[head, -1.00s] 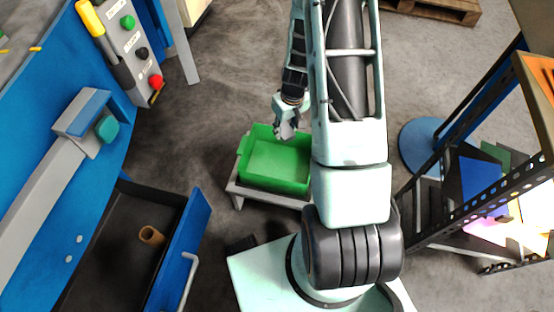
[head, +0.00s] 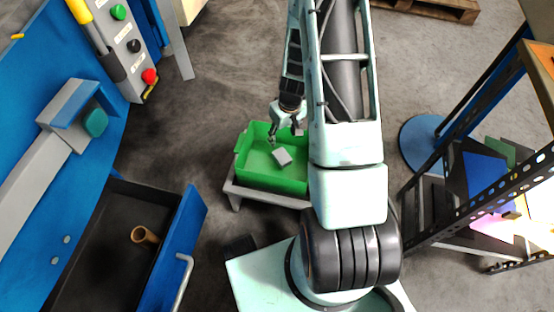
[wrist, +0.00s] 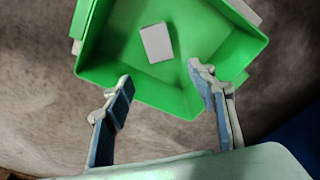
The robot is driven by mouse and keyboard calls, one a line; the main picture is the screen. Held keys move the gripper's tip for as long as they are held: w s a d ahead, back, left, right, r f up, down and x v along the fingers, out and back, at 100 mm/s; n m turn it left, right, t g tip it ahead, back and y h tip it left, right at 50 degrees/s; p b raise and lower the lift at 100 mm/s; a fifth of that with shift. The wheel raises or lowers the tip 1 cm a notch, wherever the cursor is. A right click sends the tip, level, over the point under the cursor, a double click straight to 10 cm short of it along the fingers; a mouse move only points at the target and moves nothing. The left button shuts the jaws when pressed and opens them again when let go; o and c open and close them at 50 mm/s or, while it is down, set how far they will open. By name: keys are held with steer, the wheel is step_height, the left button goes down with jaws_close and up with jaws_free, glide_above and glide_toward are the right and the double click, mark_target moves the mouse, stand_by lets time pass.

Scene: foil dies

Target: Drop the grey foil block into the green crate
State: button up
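The grey foil block (head: 282,156) shows inside the green crate (head: 243,168) in the head view, below my gripper (head: 284,132). In the wrist view the block (wrist: 156,43) appears as a pale rectangle within the walls of the crate (wrist: 140,88). I cannot tell whether it rests on the crate's floor or is still falling. My gripper (wrist: 162,88) is open in the wrist view, its two fingers wide apart with nothing between them. It is above the near side of the crate, apart from the block.
The crate stands on a low grey stand (head: 233,190). To the left is a blue machine with an open drawer (head: 196,215) holding a brown tube (head: 145,234). To the right is a dark perforated rack (head: 470,205) with coloured sheets.

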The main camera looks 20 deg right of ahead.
steer(key=shift+r, duration=0.1)
step_height(320, 180, up, 12)
steer(key=s, duration=0.1)
steer(key=shift+s+d, duration=0.2)
steer(key=shift+s, duration=0.2)
stand_by(0.6)
